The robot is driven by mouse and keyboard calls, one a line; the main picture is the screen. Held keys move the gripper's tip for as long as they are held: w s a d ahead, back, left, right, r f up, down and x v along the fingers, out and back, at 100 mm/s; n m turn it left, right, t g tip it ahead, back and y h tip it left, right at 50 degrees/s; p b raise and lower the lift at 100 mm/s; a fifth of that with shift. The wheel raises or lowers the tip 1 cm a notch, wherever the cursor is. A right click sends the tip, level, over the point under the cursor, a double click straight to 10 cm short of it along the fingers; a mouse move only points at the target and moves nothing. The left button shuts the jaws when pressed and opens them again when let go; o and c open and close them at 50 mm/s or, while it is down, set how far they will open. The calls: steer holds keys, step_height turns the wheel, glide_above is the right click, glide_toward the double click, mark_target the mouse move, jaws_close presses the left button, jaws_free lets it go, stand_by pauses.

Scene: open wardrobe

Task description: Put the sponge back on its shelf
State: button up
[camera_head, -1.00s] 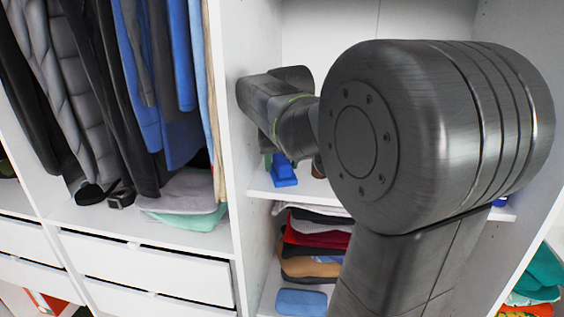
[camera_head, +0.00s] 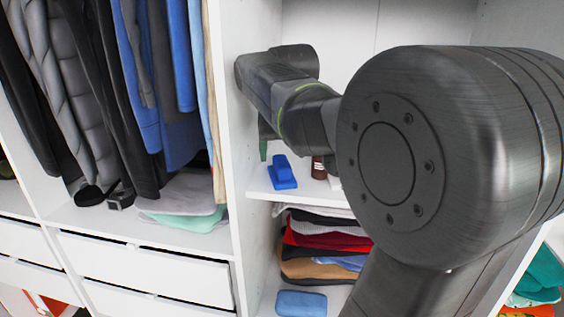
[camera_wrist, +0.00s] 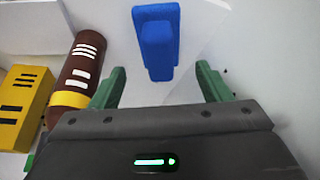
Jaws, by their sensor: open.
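The blue sponge (camera_head: 282,173), a block with a narrower raised grip, stands on the middle shelf (camera_head: 310,193) of the right-hand wardrobe section. In the wrist view the sponge (camera_wrist: 157,42) lies just beyond and between my two green fingertips, with clear gaps on both sides. My gripper (camera_wrist: 161,70) is open and empty. In the head view only a green finger of my gripper (camera_head: 263,149) shows, beside the wardrobe's upright panel and above the left of the sponge; the rest is hidden by my arm.
A brown bottle (camera_wrist: 76,70) and a yellow box (camera_wrist: 22,95) stand left of my gripper in the wrist view. Folded clothes (camera_head: 320,245) fill the shelf below, with a flat blue pad (camera_head: 301,303) lower down. The white upright panel (camera_head: 236,150) is close to my wrist.

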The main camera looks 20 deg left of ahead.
mark_target(282, 161)
steer(key=v, duration=0.7)
steer(key=shift+r, duration=0.1)
steer(key=x, duration=1.2)
steer(key=shift+r, duration=2.75)
steer(key=shift+f, duration=0.15)
